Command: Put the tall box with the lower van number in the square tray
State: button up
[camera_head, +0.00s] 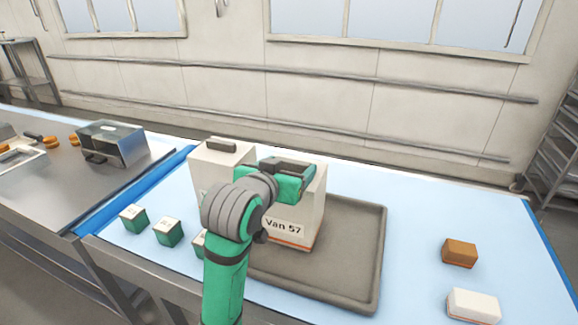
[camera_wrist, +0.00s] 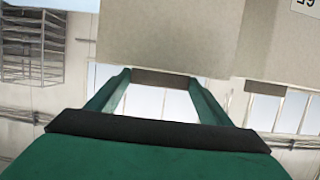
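A tall pale box marked "Van 57" (camera_head: 284,226), with an orange stripe near its base, stands upright over the left part of the grey square tray (camera_head: 352,250). I cannot tell whether its base touches the tray. My gripper (camera_head: 290,170) is at its top. In the wrist view, my fingers (camera_wrist: 163,80) close on the dark handle of this box (camera_wrist: 165,45). A second tall pale box (camera_head: 208,165) with a dark top handle stands just left of it. Its front is mostly hidden by my arm; part of its label shows upside down in the wrist view but is not clearly readable.
Several small green boxes (camera_head: 168,232) stand at the front left of the blue surface, one partly behind my arm. A brown block (camera_head: 460,252) and a white block (camera_head: 473,305) lie at the right. A metal-and-glass case (camera_head: 112,143) stands on the left counter. The tray's right part is clear.

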jog(key=shift+o, duration=1.3)
jog(key=shift+r, duration=0.2)
jog(key=v, duration=1.2)
jog(key=shift+f, duration=0.1)
